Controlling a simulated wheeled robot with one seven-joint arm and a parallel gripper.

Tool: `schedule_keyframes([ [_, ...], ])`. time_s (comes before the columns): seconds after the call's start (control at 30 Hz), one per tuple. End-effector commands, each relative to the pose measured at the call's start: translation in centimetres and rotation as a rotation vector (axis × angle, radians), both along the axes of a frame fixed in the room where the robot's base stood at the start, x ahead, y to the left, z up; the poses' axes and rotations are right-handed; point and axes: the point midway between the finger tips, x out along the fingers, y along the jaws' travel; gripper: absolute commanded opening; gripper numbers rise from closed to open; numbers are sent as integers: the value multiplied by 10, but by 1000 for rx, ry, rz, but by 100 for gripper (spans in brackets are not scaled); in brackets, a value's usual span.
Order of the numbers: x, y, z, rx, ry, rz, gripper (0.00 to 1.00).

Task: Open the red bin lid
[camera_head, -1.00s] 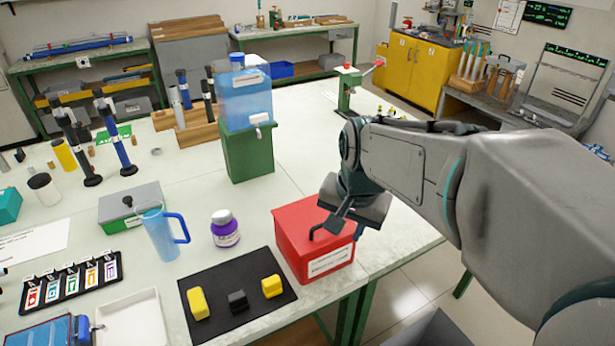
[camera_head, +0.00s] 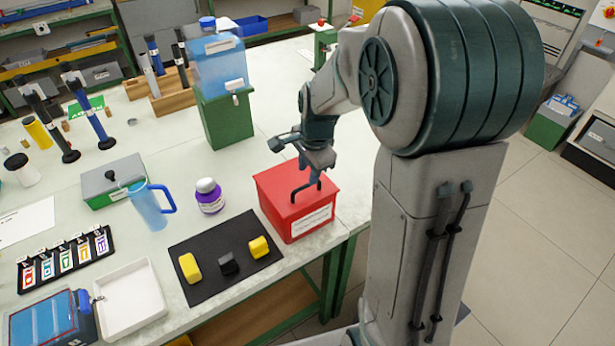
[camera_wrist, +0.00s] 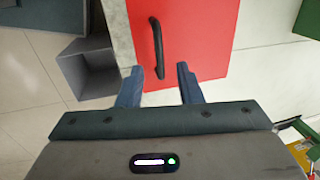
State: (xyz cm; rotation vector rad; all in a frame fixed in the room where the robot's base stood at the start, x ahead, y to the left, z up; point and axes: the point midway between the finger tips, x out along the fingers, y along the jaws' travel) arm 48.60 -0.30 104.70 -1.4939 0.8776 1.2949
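The red bin (camera_head: 297,212) stands on the table near its front right edge, with a white label on its front. Its red lid (camera_head: 270,187) is closed and carries a dark bar handle (camera_head: 304,187). The lid also fills the middle of the wrist view (camera_wrist: 195,35), with the handle (camera_wrist: 157,48) running lengthwise. My gripper (camera_wrist: 158,75) is open, its two fingers apart on either side of the handle's line. The handle's near end lies close to the fingertips, and nothing is held. In the head view my gripper (camera_head: 318,172) is over the lid's right part.
A black mat (camera_head: 225,262) with two yellow blocks and a dark one lies left of the bin. A purple-labelled jar (camera_head: 209,196) and a blue jug (camera_head: 150,207) stand nearby. A green stand with a water tank (camera_head: 220,70) is behind. A grey open box (camera_wrist: 90,70) sits below the table edge.

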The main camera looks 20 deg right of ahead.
Motion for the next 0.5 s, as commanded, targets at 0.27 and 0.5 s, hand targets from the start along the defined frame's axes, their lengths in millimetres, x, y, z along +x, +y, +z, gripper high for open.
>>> schedule_keyframes([
  [0.27,7,3,-36,0,2,1,33],
  [0.5,8,3,-44,0,0,2,33],
])
